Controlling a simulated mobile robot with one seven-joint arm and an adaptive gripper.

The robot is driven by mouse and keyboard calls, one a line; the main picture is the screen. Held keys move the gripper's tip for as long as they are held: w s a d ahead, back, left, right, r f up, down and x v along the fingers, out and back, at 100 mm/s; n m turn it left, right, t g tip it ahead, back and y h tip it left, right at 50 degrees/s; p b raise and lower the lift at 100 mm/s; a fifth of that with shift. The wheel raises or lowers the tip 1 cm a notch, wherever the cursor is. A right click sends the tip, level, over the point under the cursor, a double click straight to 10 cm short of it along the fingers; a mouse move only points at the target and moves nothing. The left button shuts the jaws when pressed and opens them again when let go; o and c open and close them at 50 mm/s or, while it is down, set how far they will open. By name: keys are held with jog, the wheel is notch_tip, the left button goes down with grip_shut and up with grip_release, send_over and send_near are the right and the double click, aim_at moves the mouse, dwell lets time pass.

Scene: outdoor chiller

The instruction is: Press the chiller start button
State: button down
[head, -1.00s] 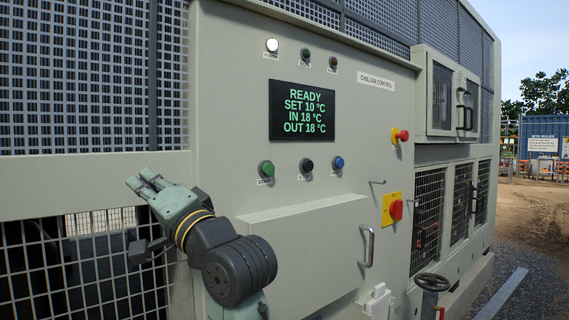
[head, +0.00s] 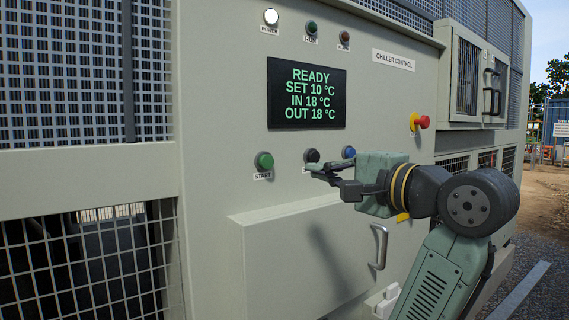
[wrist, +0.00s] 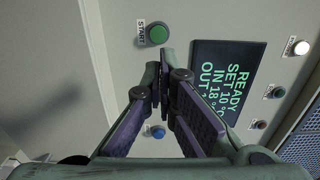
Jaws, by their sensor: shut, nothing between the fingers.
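The green start button (head: 264,160) sits on the chiller's control panel, below the display and above a label reading START. It also shows in the wrist view (wrist: 158,34), near the top, just beyond my fingertips. My gripper (head: 312,167) is shut and empty, to the right of the start button in the head view, by the black button (head: 312,155), which it partly covers. In the wrist view my closed fingertips (wrist: 158,68) point toward the green button, with a gap between them in the picture. Whether they touch the panel I cannot tell.
The display (head: 306,92) reads READY, set 10 °C, in 18 °C, out 18 °C. A blue button (head: 348,152) and a red emergency knob (head: 421,121) are to the right.

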aim_at(268, 161)
jog(key=p+x, duration=0.5)
jog(key=x, duration=0.8)
jog(key=shift+r, duration=0.1)
jog(key=shift+w+a, duration=0.3)
jog(key=shift+w, duration=0.15)
